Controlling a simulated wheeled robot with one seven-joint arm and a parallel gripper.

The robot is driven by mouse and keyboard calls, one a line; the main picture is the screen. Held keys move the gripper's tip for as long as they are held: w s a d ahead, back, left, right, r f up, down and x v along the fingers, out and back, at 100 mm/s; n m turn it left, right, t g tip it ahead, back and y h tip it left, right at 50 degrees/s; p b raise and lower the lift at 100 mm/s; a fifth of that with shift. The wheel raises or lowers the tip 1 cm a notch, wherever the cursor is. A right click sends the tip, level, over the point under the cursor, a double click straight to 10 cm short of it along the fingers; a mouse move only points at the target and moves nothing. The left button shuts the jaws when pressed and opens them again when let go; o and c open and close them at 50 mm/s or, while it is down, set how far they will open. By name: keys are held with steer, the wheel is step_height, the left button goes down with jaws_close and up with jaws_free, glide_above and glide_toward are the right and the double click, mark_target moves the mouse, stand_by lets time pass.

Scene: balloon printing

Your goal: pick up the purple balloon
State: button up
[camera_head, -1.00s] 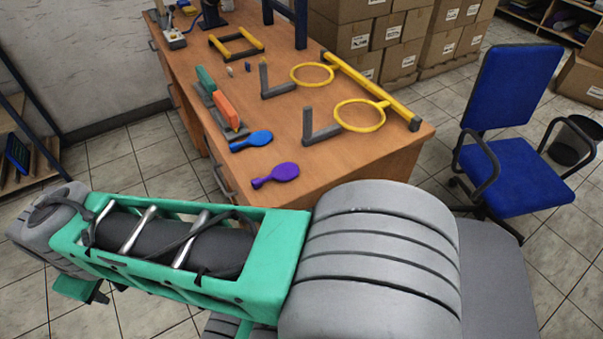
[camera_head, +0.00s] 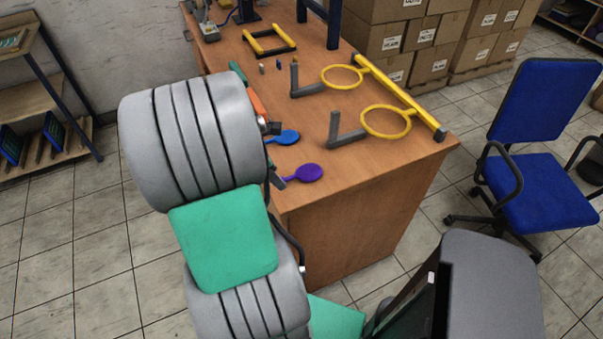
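The purple balloon (camera_head: 307,173) lies flat near the front left edge of the wooden desk (camera_head: 365,165). Its rounded end points right and its narrow end points left. My gripper (camera_head: 275,154) is mostly hidden behind my arm. Two dark fingertips show past the arm's right side, set well apart, one near the blue balloon and one close to the purple balloon's narrow end. The gripper looks open with nothing held. I cannot tell whether the lower fingertip touches the purple balloon.
A blue balloon (camera_head: 286,137) lies just behind the purple one. Grey brackets and a yellow ring frame (camera_head: 386,122) stand on the desk to the right. A blue chair (camera_head: 545,140) stands at the right.

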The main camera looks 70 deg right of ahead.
steer(key=shift+x, duration=1.1)
steer(key=shift+c, duration=0.4)
jaws_close()
